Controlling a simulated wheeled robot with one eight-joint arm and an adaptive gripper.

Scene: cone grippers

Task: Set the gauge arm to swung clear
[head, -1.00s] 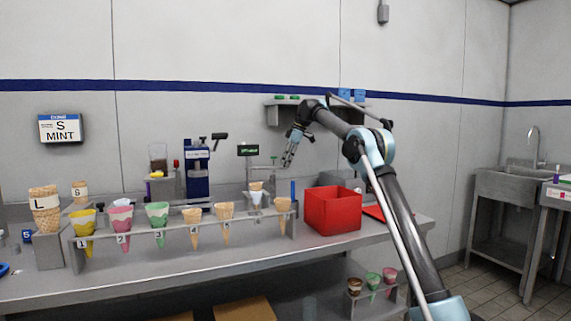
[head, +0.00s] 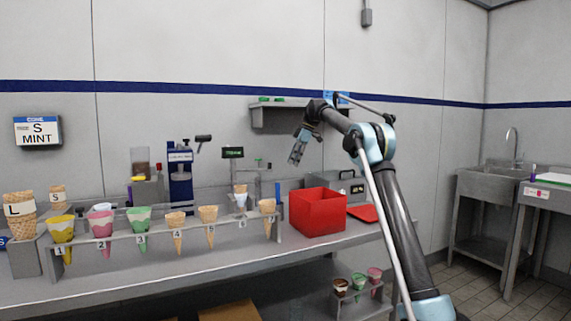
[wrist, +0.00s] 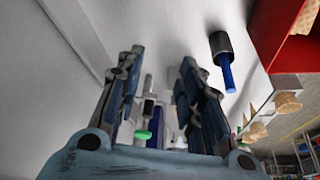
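My gripper (head: 296,158) hangs in the air above the bench, near the left part of the red box and under the wall shelf. In the wrist view its two fingers (wrist: 160,75) are spread apart with nothing held between them. A thin grey post with a small crossbar (head: 258,163), which may be the gauge arm, stands left of the gripper, behind the cone rack and beside a small green-lit display (head: 232,152). The gripper is apart from it. The post is too small to tell how its arm is set.
The red box (head: 318,214) stands on the bench below the gripper. A long rack (head: 150,232) of cones and cups runs along the front. A blue machine (head: 180,180) stands behind it. The wall shelf (head: 290,115) is close above. A blue rod in a dark holder (wrist: 222,50) shows in the wrist view.

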